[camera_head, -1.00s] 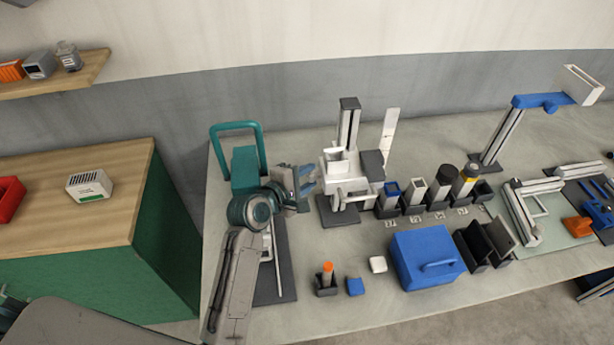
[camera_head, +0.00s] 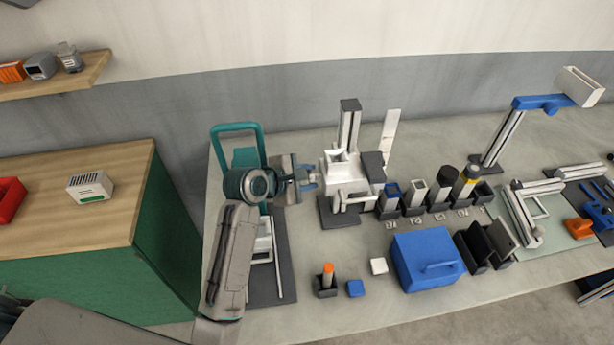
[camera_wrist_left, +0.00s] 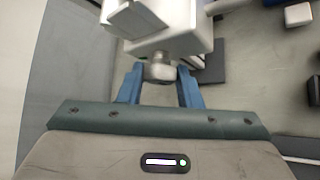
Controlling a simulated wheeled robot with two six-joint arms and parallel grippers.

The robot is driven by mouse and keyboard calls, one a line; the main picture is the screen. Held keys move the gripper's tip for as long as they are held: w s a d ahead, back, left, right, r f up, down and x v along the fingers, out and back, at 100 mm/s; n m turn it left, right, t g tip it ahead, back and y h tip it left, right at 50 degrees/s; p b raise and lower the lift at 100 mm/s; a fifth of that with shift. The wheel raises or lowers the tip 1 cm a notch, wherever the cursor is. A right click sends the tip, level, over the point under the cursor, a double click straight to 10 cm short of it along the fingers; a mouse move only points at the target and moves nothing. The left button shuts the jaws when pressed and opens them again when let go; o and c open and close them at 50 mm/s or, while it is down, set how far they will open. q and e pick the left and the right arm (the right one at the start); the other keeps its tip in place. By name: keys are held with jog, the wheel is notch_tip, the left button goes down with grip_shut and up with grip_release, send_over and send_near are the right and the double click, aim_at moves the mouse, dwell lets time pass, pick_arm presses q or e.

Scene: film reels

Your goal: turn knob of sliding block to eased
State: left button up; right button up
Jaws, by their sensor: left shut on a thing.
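The sliding block (camera_head: 343,166) is a white carriage on a dark upright column (camera_head: 349,128) with a dark base. In the left wrist view the white block (camera_wrist_left: 170,30) fills the top, and its round grey knob (camera_wrist_left: 161,68) sticks out toward me. My left gripper (camera_head: 312,183) is at the block's left side. In the left wrist view its blue fingers (camera_wrist_left: 161,84) stand on both sides of the knob, shut on it. In the head view the knob is mostly hidden by the fingers. My right gripper is not in view.
Several dark holders (camera_head: 414,198) stand in a row to the right of the column. A blue box (camera_head: 427,258) with a handle sits in front. A teal-handled frame (camera_head: 237,130) stands behind my left arm.

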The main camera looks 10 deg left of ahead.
pick_arm(q)
jog(key=o, duration=1)
jog(key=shift+c, duration=0.2)
jog(key=b+v, duration=0.3)
jog(key=v, duration=0.7)
jog(key=shift+s+a+r, duration=0.15)
jog(key=shift+s+r, duration=0.05)
jog(key=shift+s, duration=0.1)
